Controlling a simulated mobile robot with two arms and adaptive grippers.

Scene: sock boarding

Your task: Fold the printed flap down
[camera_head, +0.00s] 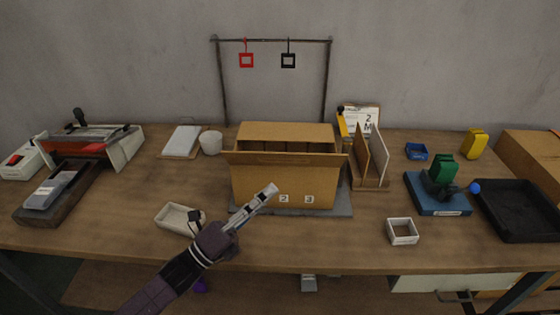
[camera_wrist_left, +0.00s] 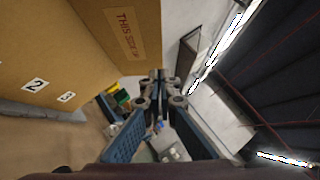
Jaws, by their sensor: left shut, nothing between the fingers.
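The brown cardboard box (camera_head: 252,186) stands on a grey mat (camera_head: 345,205) at the middle of the table. Its near face carries labels 2 and 3, which also show in the left wrist view. The front flap (camera_head: 285,159) juts outward from the top near edge, and its print (camera_wrist_left: 130,34) shows from below in the left wrist view. My left gripper (camera_head: 271,188) is in front of the near face, below the flap. It is shut and empty, with its fingers (camera_wrist_left: 158,82) apart from the flap in the left wrist view. My right gripper is not in view.
A beige tray (camera_head: 178,219) lies left of my left gripper. A small white square box (camera_head: 402,231) lies right of the cardboard box. A wooden rack (camera_head: 371,184) stands close to its right side. A metal frame (camera_head: 219,80) rises behind. Table left of the box is partly clear.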

